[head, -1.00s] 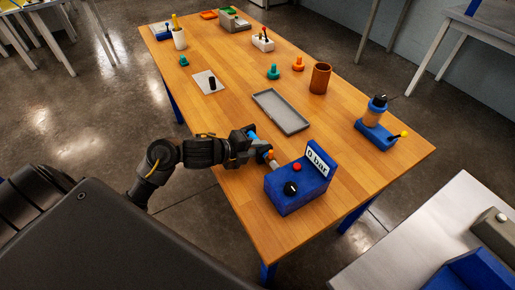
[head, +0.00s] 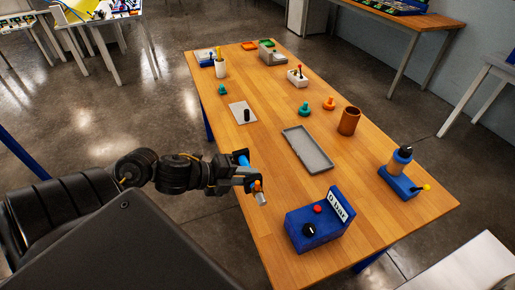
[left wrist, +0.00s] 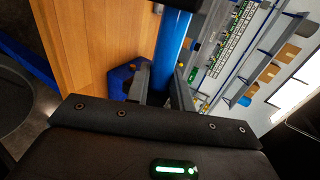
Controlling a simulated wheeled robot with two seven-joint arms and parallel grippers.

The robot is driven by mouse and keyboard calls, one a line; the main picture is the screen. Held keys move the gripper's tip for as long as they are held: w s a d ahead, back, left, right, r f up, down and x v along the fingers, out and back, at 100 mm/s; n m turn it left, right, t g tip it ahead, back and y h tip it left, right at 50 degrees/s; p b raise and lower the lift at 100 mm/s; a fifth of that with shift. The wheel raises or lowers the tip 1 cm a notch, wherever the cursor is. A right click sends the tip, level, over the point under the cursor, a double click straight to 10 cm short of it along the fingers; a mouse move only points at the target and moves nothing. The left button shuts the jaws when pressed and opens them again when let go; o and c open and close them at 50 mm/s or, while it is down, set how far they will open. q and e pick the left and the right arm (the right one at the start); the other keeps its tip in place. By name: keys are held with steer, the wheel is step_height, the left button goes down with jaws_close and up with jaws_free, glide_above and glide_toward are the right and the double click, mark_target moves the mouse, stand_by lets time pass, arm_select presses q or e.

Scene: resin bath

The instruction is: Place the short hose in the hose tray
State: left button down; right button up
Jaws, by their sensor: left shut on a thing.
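My left gripper (head: 248,176) is shut on the short hose. The hose (left wrist: 172,45) is a blue tube; in the head view its blue end (head: 241,158) shows above the fingers, and an orange band with a metal tip (head: 262,198) shows below. The fingers hide its middle. It is held over the table's left edge, apart from the blue pressure box (head: 312,228). A shallow grey rectangular tray (head: 307,150), which looks like the hose tray, lies empty mid-table, up and right of the gripper. My right gripper is not in view.
On the wooden table (head: 270,160) stand a brown cup (head: 349,121), a blue stand with a bottle (head: 398,175), orange (head: 329,103) and teal (head: 303,109) knobs, and a light plate with a black peg (head: 243,113). Bare wood lies between gripper and tray.

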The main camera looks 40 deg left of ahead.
arm_select(q)
steer(key=shift+p+v, duration=0.45)
steer(key=shift+v, duration=0.5)
